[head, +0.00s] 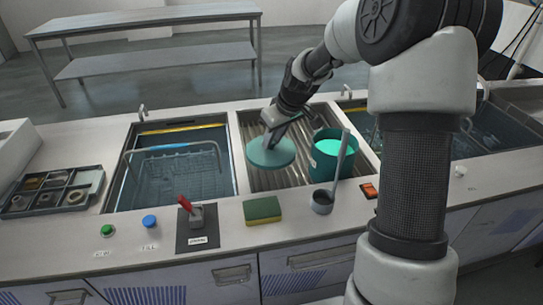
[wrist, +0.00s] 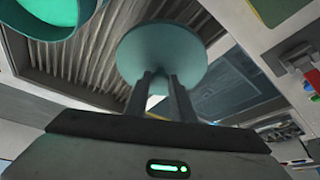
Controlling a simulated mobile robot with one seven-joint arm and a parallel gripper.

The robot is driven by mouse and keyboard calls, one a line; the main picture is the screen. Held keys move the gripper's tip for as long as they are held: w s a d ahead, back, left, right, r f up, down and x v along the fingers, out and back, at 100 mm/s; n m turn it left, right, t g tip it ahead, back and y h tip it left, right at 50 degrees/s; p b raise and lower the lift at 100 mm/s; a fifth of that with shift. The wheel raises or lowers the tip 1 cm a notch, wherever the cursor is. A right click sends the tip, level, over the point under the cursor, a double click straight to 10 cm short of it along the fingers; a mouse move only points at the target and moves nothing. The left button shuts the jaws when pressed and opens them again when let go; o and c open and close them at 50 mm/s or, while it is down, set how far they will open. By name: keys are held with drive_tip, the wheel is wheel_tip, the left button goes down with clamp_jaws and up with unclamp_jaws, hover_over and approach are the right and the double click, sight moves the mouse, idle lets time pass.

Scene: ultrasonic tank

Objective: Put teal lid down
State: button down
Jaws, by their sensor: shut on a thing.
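The teal lid (head: 268,155) is a flat round disc in the head view, above the left part of the ribbed drain board. My gripper (head: 272,138) is shut on it from above. In the wrist view the lid (wrist: 162,52) sits at the tips of the two fingers of my gripper (wrist: 162,85). Whether the lid touches the ribs below is hard to tell. The teal pot (head: 328,157) stands open to the right of the lid, with bright green liquid inside; part of it shows at the top left of the wrist view (wrist: 45,22).
A tank with a wire basket (head: 172,165) is left of the drain board (head: 262,182). In front lie a green-yellow sponge (head: 262,210), a grey ladle (head: 322,200) with an upright handle, a red lever (head: 185,203) and buttons. A parts tray (head: 52,190) sits far left.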

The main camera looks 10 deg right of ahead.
sight(273, 150)
drive_tip(key=shift+f, duration=2.15)
drive_tip(key=shift+f+b, duration=0.6)
drive_tip(key=shift+b, duration=0.15)
drive_tip(key=c, duration=1.5)
unclamp_jaws()
drive_tip(key=p+v, duration=0.2)
drive_tip(key=v, duration=1.1)
drive_tip(key=shift+a+r, duration=0.1)
drive_tip(key=shift+r, duration=0.05)
